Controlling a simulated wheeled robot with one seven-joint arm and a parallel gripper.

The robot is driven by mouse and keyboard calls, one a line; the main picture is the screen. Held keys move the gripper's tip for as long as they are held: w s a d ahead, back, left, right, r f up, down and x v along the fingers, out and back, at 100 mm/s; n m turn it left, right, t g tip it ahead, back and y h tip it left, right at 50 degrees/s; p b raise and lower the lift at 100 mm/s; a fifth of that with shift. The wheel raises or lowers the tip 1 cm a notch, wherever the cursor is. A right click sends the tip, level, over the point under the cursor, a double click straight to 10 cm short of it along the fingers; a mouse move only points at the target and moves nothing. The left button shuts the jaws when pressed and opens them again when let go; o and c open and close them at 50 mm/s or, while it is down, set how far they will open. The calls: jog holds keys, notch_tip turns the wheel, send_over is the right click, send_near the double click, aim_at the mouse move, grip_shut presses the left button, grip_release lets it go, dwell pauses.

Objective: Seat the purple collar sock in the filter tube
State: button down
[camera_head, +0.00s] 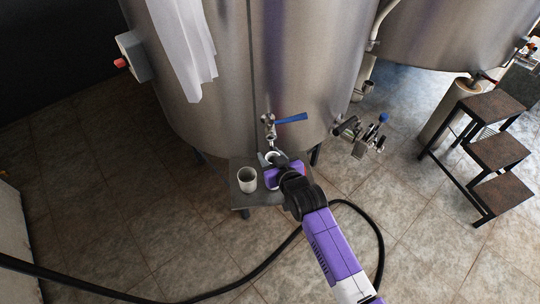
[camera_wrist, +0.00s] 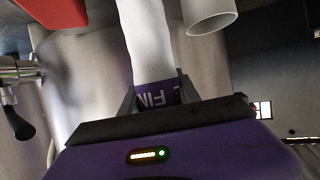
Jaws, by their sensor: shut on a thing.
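My gripper (camera_head: 274,160) is over the small grey stand below the tank outlet. In the wrist view my gripper (camera_wrist: 158,98) is shut on the purple collar (camera_wrist: 157,93) of a white sock (camera_wrist: 147,40). Pale lettering shows on the collar, partly hidden by the fingers. The sock's white body runs toward the top of the wrist view, apart from a pale open-mouthed cylinder (camera_wrist: 210,14) at its right. In the head view my gripper hides most of the sock. I cannot tell for sure which part is the filter tube.
A blue-handled valve (camera_head: 290,118) juts from the steel tank (camera_head: 225,90) just above. A dark hose (camera_head: 260,272) loops on the floor. Dark steps (camera_head: 490,150) stand at right.

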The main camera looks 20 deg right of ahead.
jog(key=c, duration=0.9)
grip_release()
jog(key=shift+o, duration=0.2)
jog(key=shift+r, duration=0.1)
jog(key=v, duration=1.2)
